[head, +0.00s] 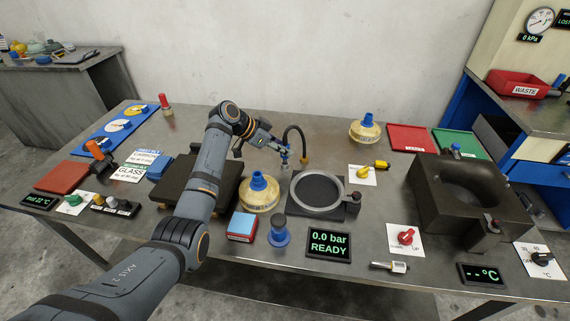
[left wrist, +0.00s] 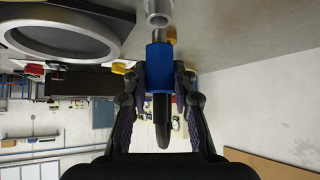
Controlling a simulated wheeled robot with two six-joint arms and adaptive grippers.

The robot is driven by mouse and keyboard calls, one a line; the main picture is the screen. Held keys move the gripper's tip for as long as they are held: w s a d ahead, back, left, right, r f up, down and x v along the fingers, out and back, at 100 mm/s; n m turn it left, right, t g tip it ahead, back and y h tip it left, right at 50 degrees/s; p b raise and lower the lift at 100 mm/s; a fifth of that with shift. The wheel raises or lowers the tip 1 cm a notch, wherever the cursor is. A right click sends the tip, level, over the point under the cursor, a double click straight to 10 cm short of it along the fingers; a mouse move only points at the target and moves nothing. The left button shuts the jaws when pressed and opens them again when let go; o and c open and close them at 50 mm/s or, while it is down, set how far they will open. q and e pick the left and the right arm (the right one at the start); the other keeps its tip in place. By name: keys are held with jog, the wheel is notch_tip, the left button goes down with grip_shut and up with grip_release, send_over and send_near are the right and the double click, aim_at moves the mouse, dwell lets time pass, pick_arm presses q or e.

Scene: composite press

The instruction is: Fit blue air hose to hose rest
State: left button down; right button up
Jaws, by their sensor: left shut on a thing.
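The air hose has a blue end sleeve (left wrist: 159,68) with a metal tip, and a black hose (head: 299,133) arching to a yellow fitting (head: 304,160) on the table. My left gripper (head: 283,150) is shut on the blue sleeve; in the left wrist view its fingers (left wrist: 160,88) flank it on both sides. A grey metal socket (left wrist: 157,12), seemingly the hose rest, lies just beyond the tip, roughly in line with it. In the head view the rest is mostly hidden near the gripper. My right gripper is not in view.
A round grey ring mould (head: 318,190) lies just right of the gripper. A yellowish bottle with blue cap (head: 259,193) stands in front. A dark plate (head: 170,190) is left, under my arm. A dark block with a hollow (head: 470,190) stands right.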

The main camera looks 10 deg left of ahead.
aim_at(283, 157)
pick_arm(q)
jog(key=shift+f+b, duration=0.8)
jog(key=shift+f, duration=0.7)
dwell(0.8)
jog(key=c, duration=1)
grip_release()
jog(key=v, duration=1.2)
